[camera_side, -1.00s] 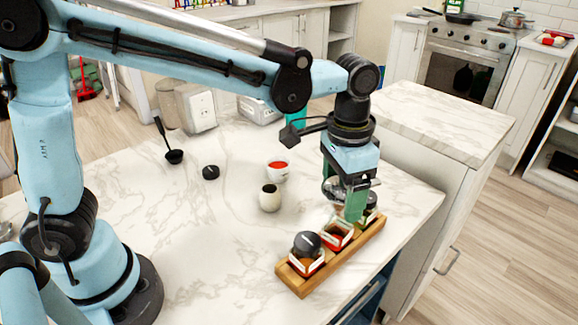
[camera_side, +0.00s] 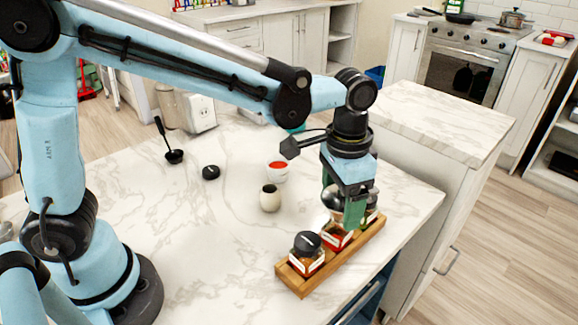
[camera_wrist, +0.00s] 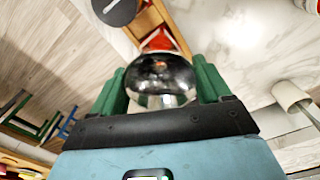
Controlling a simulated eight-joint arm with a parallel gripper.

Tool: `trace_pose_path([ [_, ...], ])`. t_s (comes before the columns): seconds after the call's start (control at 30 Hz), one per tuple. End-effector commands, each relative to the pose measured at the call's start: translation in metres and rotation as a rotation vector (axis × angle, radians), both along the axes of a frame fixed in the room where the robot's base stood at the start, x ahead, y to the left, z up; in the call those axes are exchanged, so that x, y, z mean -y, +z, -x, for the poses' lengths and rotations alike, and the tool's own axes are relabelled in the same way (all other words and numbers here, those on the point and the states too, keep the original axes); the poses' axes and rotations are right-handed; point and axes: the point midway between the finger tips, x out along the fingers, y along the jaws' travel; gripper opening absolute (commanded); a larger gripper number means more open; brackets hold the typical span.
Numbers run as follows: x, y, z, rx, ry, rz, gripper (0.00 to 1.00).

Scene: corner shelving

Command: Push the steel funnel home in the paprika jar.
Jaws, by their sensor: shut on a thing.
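The steel funnel (camera_side: 332,197) is shiny and bowl-shaped. My gripper (camera_side: 342,203) is shut on it, with the green fingers on either side; the wrist view shows the funnel (camera_wrist: 160,78) between them. The paprika jar (camera_side: 338,240), open with red contents and a red-and-white label, stands in the middle of the wooden rack, directly below the funnel. Part of the jar (camera_wrist: 160,42) shows past the funnel in the wrist view. The funnel's spout is hidden, so I cannot tell how far it sits in the jar mouth.
The wooden rack (camera_side: 300,287) lies near the counter's right edge. A black-lidded jar (camera_side: 307,252) stands at its near end, another jar (camera_side: 371,208) at its far end, partly hidden. A cream cup (camera_side: 270,198), a red-filled bowl (camera_side: 277,171) and a black lid (camera_side: 211,172) stand left on open counter.

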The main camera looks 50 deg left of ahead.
Motion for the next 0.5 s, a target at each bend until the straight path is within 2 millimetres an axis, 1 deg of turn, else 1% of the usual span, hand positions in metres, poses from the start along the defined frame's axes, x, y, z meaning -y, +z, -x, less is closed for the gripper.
trace_pose_path([
  [0.5,0.000,-0.012,0.000,0.000,0.000,0.000,0.28],
])
